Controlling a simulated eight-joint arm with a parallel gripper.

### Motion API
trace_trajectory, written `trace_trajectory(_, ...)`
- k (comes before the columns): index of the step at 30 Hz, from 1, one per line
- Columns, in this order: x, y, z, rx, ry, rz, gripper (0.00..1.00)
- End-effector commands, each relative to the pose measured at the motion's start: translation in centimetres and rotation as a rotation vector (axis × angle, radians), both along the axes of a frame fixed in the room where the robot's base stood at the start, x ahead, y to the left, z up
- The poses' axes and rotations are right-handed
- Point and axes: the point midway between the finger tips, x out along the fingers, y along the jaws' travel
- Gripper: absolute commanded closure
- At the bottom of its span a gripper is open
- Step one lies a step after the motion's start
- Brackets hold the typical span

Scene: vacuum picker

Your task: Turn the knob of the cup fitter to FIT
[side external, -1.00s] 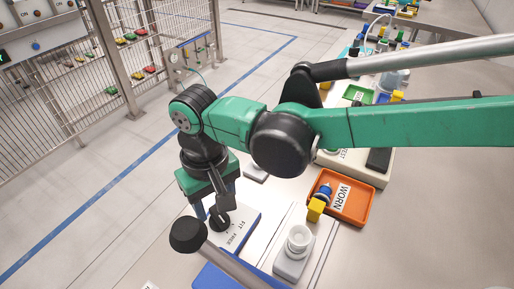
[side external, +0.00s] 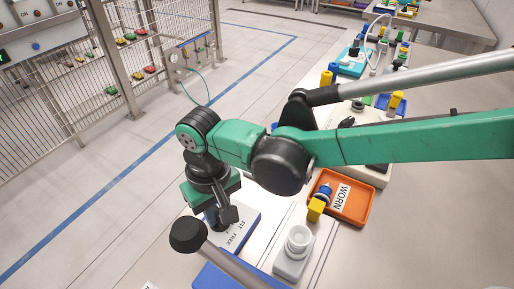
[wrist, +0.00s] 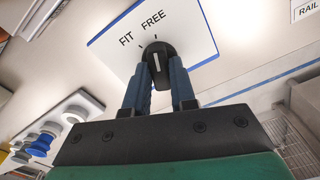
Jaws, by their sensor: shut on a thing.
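The cup fitter shows in the wrist view as a white plate (wrist: 190,40) with a blue edge and the words FIT and FREE. Its black knob (wrist: 158,52) has a white pointer line that stands upright in the picture, closer to the FREE side than to FIT. My gripper (wrist: 159,75) has its two blue fingers shut on the knob, one on each side. In the side external view the fitter's plate (side external: 242,229) lies under my gripper (side external: 218,221); my wrist and a grey rod hide much of the knob there.
An orange tray marked WORN (side external: 362,204) lies to the right, with a yellow block (side external: 316,209) at its left edge. A white cup on a grey base (side external: 297,243) stands in front of it. A grey rod with a black cap (side external: 188,235) crosses the foreground.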

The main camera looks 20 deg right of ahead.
Motion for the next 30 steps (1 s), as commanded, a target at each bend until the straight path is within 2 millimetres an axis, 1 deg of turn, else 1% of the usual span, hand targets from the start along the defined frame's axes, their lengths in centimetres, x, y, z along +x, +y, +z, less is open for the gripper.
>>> trace_trajectory(8,0.03,-0.01,0.05,-0.001,0.0,0.113,1.0)
trace_trajectory(24,0.04,-0.01,0.09,-0.001,-0.001,0.555,1.0)
trace_trajectory(30,0.03,0.0,0.09,-0.001,-0.001,0.679,1.0)
